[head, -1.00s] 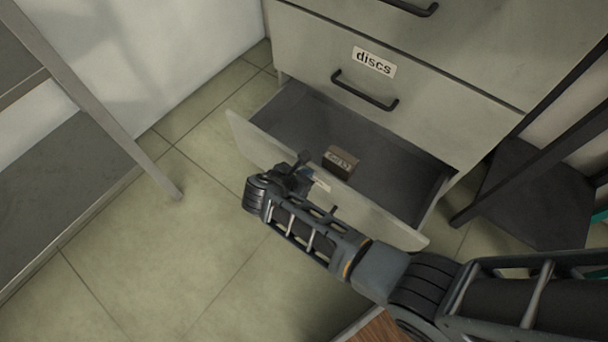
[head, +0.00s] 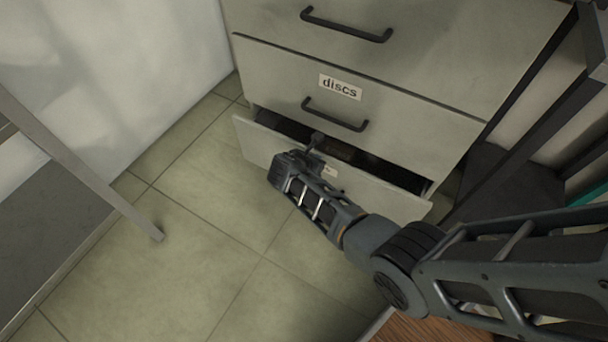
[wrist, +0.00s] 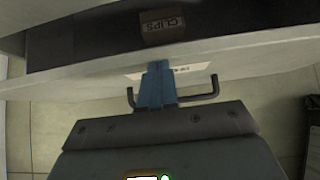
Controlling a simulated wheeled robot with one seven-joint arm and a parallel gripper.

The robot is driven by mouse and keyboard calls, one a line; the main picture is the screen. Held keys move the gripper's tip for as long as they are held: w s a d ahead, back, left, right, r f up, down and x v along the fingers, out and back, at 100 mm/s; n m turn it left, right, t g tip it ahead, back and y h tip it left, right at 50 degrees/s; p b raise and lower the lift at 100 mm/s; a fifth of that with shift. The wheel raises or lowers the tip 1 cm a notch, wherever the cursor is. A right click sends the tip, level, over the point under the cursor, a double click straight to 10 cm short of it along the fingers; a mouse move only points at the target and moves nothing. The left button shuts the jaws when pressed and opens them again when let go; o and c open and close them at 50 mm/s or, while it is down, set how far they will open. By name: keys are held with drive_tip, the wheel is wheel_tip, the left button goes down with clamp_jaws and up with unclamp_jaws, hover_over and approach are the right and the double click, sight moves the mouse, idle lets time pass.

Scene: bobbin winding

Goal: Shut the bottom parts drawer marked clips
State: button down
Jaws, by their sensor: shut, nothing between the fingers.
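The bottom drawer (head: 385,196) of the grey cabinet stands partly open by a narrow gap. Its front also shows in the wrist view (wrist: 240,66), with a dark bar handle (wrist: 207,91) and a pale label partly hidden by my fingers. A brown box (wrist: 163,27) marked "CLIPS" lies inside the drawer; in the head view it is mostly in shadow. My gripper (wrist: 157,70) is shut with nothing in it. Its blue fingertips are at the top of the drawer front, between the handle's ends. In the head view my gripper (head: 316,146) is at the middle of the drawer front; contact is hard to tell.
The drawer marked "discs" (head: 415,115) above is shut. A grey shelf frame (head: 90,180) stands at left and a dark frame (head: 515,185) stands right of the cabinet. The tiled floor (head: 200,235) before the drawer is clear. A wooden surface (head: 425,328) is at the bottom.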

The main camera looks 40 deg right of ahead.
sight(321, 154)
drive_tip(key=shift+w+d, duration=0.25)
drive_tip(key=shift+d, duration=0.65)
drive_tip(key=shift+w+d, duration=0.25)
drive_tip(key=shift+d, duration=0.65)
